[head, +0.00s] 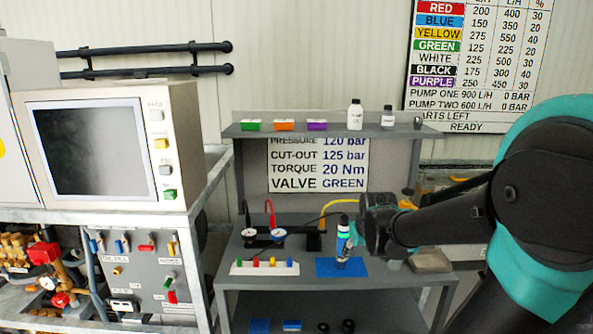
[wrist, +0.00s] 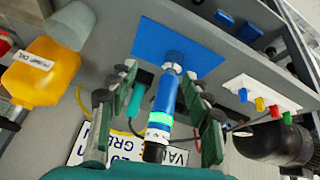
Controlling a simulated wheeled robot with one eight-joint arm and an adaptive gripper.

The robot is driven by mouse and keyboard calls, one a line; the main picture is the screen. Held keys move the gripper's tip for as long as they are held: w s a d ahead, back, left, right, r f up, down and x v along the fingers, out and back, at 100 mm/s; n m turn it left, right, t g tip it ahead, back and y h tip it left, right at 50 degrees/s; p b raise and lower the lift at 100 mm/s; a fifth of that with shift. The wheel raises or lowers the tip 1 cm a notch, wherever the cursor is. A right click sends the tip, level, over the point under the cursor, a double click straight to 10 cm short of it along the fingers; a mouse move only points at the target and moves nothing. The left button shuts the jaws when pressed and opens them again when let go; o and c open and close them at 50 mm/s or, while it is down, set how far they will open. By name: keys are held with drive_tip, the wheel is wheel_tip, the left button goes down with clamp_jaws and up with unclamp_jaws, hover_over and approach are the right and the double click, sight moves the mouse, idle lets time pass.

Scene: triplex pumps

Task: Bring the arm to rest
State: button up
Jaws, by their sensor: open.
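My gripper (head: 362,228) is at the end of my arm, which reaches in from the right over the grey workbench (head: 390,300). It is open. In the wrist view my gripper (wrist: 158,80) has one finger on each side of a blue cylinder with a green and a white band (wrist: 163,105). The cylinder stands upright on a blue mat (wrist: 150,40); it also shows in the head view (head: 343,240), just left of my gripper. I cannot tell whether either finger touches it.
A shelf (head: 340,131) with small bins and bottles stands behind the bench. A block with coloured pegs (head: 264,268) and gauges (head: 278,235) lie left of the mat (head: 328,266). A yellow bottle (wrist: 28,78) shows in the wrist view. A monitor (head: 95,150) is at the left.

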drive_tip(key=s+f+m, duration=0.1)
drive_tip(key=s+f, duration=0.3)
drive_tip(key=s, duration=0.3)
drive_tip(key=s+f+m+g, duration=0.1)
drive_tip(key=s+f, duration=0.3)
drive_tip(key=s, duration=0.2)
drive_tip(key=shift+s+d+f+m, duration=0.3)
drive_tip(key=shift+s+f, duration=0.05)
drive_tip(key=shift+f, duration=0.05)
